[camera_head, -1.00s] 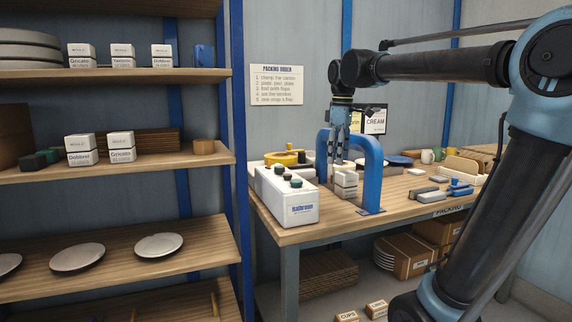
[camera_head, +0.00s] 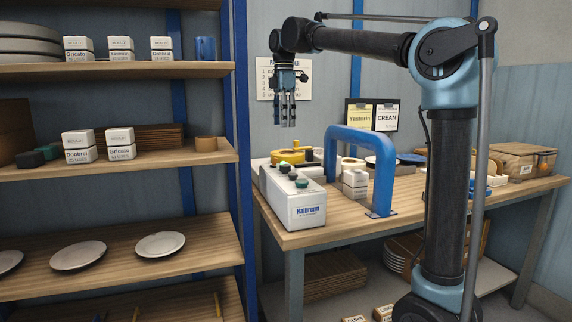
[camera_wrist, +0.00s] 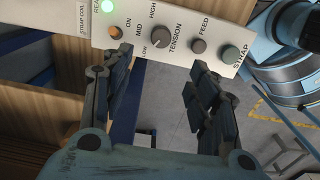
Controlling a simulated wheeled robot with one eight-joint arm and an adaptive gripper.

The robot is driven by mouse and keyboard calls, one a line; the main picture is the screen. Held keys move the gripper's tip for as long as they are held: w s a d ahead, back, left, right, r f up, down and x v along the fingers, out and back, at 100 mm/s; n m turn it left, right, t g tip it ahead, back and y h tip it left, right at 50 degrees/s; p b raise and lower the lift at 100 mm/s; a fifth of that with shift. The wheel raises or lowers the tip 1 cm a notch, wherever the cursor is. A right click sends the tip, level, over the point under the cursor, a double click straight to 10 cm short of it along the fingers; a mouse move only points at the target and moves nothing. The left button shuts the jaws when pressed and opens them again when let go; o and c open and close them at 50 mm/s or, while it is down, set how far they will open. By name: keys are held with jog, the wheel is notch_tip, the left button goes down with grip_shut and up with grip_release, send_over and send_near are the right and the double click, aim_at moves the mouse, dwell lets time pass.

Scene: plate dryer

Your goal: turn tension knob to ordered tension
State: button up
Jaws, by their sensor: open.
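The tension knob (camera_wrist: 160,46) is a round grey knob on the white control panel (camera_wrist: 185,16) in the wrist view, with LOW, MID and HIGH around it. Its pale mark seems to face LOW, though it is small. My gripper (camera_wrist: 157,70) is open, with the knob in the gap between its fingertips and nothing held. In the head view my gripper (camera_head: 286,122) points down, raised above and behind the white strapping machine (camera_head: 307,211), apart from it. The knob's setting cannot be read there.
The panel also has a lit green lamp (camera_wrist: 108,6), an orange ON lamp (camera_wrist: 116,32), a FEED button (camera_wrist: 198,46) and a STRAP button (camera_wrist: 230,54). A blue arch (camera_head: 384,180) stands right of the machine. A blue-framed shelf (camera_head: 240,150) is at left.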

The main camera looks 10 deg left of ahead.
aim_at(285, 165)
notch_tip(285, 165, down, 15)
jog(key=shift+d+f, duration=0.15)
dwell(0.4)
jog(key=c, duration=1.1)
